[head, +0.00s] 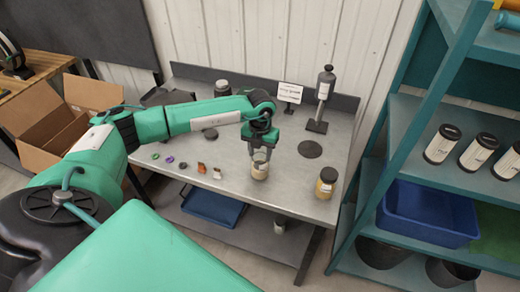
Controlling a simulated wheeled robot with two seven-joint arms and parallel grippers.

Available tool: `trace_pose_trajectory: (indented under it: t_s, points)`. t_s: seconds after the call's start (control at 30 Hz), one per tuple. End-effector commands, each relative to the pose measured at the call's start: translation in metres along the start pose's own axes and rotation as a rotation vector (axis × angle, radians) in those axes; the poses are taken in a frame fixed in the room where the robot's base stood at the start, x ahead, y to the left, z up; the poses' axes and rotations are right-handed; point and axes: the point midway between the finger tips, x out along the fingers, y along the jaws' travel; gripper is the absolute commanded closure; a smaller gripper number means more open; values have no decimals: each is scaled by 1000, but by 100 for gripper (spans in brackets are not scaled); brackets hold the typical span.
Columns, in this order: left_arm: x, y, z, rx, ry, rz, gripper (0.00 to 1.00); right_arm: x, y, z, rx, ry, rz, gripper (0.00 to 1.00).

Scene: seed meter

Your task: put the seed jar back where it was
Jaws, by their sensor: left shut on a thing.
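The seed jar (260,172), a small clear jar with pale tan contents, is at the front middle of the grey metal table (285,190). My left gripper (261,156) points down from above and is shut on the upper part of the jar. The fingers cover part of it. I cannot tell whether its base touches the table. A round black mat (310,149) lies bare to the right of the gripper. My right gripper is not in view.
A jar with yellowish contents (326,184) stands at the right front edge. A dark bottle on a stand (324,88) and a white sign (290,93) are at the back. Several small coloured items (202,168) lie front left. A teal shelf (460,100) borders the right.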

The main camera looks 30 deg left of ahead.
Motion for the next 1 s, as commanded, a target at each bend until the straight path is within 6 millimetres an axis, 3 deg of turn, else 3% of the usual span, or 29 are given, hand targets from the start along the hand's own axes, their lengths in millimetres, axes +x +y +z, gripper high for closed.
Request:
trace_pose_trajectory:
  t_s: [0.27,0.3,0.4,0.8,1.0]
  points:
    - [3,0,1,0,-2,-1,100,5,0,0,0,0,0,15]
    - [3,0,0,0,-1,-1,51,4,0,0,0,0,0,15]
    - [2,0,0,0,-1,-1,33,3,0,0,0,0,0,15]
    - [-4,0,1,0,-3,-1,33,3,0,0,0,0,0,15]
    - [-38,0,2,0,-7,-2,33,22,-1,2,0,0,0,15]
